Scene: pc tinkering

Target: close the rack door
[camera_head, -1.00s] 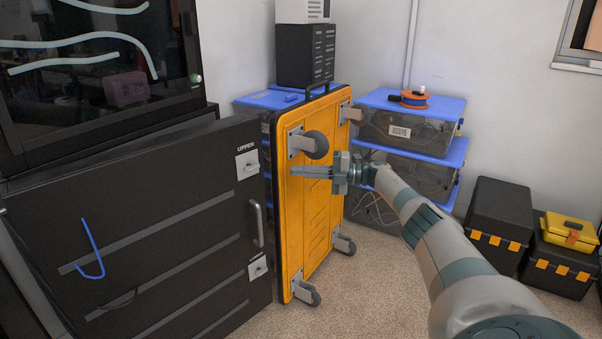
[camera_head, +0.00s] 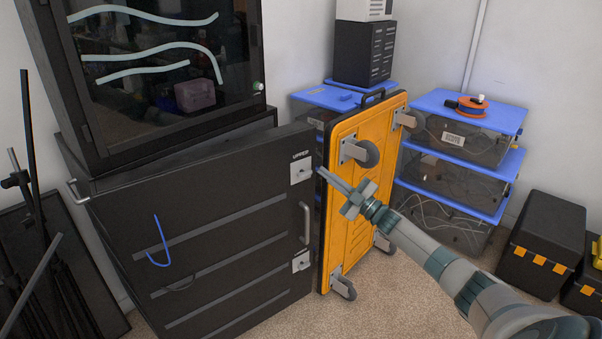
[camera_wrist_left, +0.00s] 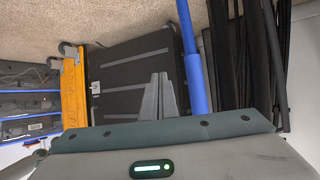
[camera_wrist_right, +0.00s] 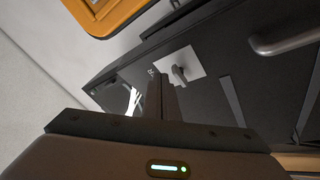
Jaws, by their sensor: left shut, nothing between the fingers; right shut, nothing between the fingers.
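The black rack door (camera_head: 225,215) is at centre left in the head view, with its panel facing me. It has a bar handle (camera_head: 306,222), an upper latch (camera_head: 302,171) on a pale plate and a lower latch (camera_head: 301,262). I cannot tell how wide its gap to the rack is. My right gripper (camera_head: 322,172) is shut and empty, its tips just right of the upper latch; I cannot tell if they touch. The right wrist view shows that latch (camera_wrist_right: 181,68) beside the fingers. My left gripper (camera_wrist_left: 158,96) is shut and empty, with the door (camera_wrist_left: 130,72) beyond it.
An orange wheeled platform (camera_head: 345,225) stands upright right of the door, close to my right gripper. Clear bins with blue lids (camera_head: 470,112) and black toolboxes (camera_head: 540,245) stand farther right. Black stands (camera_head: 35,220) lean at left. Carpet (camera_head: 400,305) is free in front.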

